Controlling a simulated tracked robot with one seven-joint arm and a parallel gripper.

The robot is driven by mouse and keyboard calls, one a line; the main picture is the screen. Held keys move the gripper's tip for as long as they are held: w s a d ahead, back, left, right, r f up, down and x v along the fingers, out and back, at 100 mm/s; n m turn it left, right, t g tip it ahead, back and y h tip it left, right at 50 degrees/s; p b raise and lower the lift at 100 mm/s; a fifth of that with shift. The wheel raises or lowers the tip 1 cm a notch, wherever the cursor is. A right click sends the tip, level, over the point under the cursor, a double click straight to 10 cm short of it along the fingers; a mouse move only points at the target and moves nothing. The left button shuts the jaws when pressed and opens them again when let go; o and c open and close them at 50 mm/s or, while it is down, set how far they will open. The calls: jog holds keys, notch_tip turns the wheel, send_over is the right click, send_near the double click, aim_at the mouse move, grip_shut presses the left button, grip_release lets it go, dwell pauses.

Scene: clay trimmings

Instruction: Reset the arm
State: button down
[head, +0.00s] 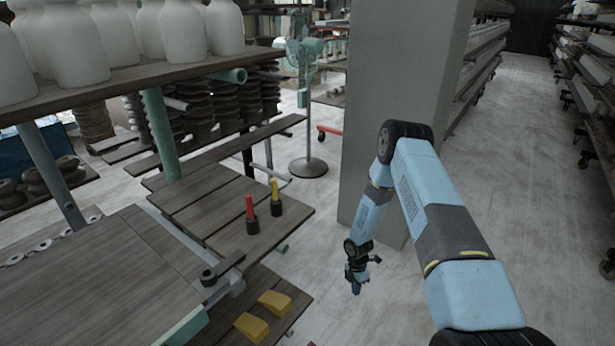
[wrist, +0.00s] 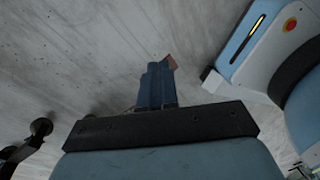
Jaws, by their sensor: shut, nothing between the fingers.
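My gripper (head: 356,288) hangs at the end of my light blue arm in the head view, pointing down over the bare floor. It is right of the wooden tables and in front of the grey pillar. In the wrist view its dark blue fingers (wrist: 158,85) are together with nothing between them. My arm bends at a black elbow joint high in front of the pillar. The gripper touches nothing that I can see.
A wooden table (head: 190,190) holds a red-topped tool (head: 250,215) and a yellow-topped tool (head: 276,197). Yellow blocks (head: 251,326) lie on a lower board. A grey pillar (head: 400,100) stands behind my arm. White jars (head: 75,45) line a shelf. The aisle floor (head: 510,180) is clear.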

jog(key=w+d+r+m+t, duration=0.1)
jog(key=w+r+m, duration=0.15)
jog(key=r, duration=0.95)
jog(key=w+d+r+m+t+h, duration=0.1)
jog(key=d+r+m, duration=0.15)
jog(key=r, duration=0.95)
jog(key=w+r+m+t, duration=0.1)
jog(key=w+r+m, duration=0.15)
jog(key=r, duration=0.95)
jog(key=s+d+r+m+t, duration=0.1)
jog(key=s+r+m, duration=0.25)
jog(key=r, duration=0.65)
jog(key=s+d+r+m, duration=0.1)
jog(key=s+r+m, duration=0.3)
jog(key=r, duration=0.6)
jog(key=s+r+m+t, duration=0.1)
jog(key=s+r+m, duration=0.2)
jog(key=s, duration=0.6)
jog(key=s+r+m+t+y, duration=0.1)
jog(key=s+r+m, duration=0.2)
jog(key=s+r, duration=0.4)
jog(key=s+r+m+t, duration=0.1)
jog(key=s+r+m, duration=0.2)
jog(key=s, duration=1)
notch_tip(320, 180, up, 3)
jog(key=shift+s+a+r, duration=0.1)
jog(key=shift+s+a, duration=0.15)
jog(key=shift+a, duration=0.2)
